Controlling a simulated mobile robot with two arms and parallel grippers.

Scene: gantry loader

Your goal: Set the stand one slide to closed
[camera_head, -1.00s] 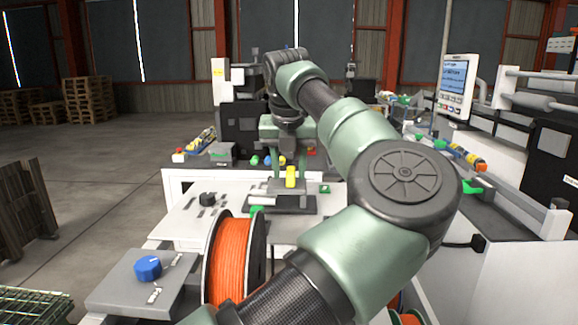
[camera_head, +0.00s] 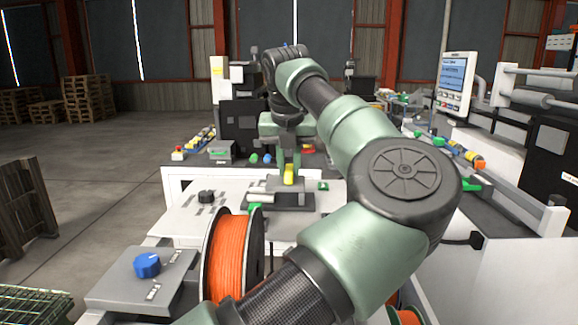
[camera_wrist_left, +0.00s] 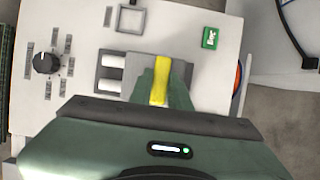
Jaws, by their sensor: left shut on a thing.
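The slide's yellow handle (camera_head: 289,175) stands up from a grey stand (camera_head: 292,200) on the white panel. My left gripper (camera_head: 288,168) reaches down from beyond it, shut on the handle. In the left wrist view, the yellow handle (camera_wrist_left: 160,82) sits between the two green fingers of my left gripper (camera_wrist_left: 161,90). The pale rods (camera_wrist_left: 112,73) of the stand show left of the fingers. The gripper body hides part of the slide, and I cannot read its position against any mark. My right gripper is not in view.
A black knob (camera_head: 207,197) and a green labelled button (camera_head: 323,186) are on the panel beside the stand. An orange spool (camera_head: 236,258) and a blue knob (camera_head: 147,265) on a grey box are nearer. A screen (camera_head: 456,84) stands at right.

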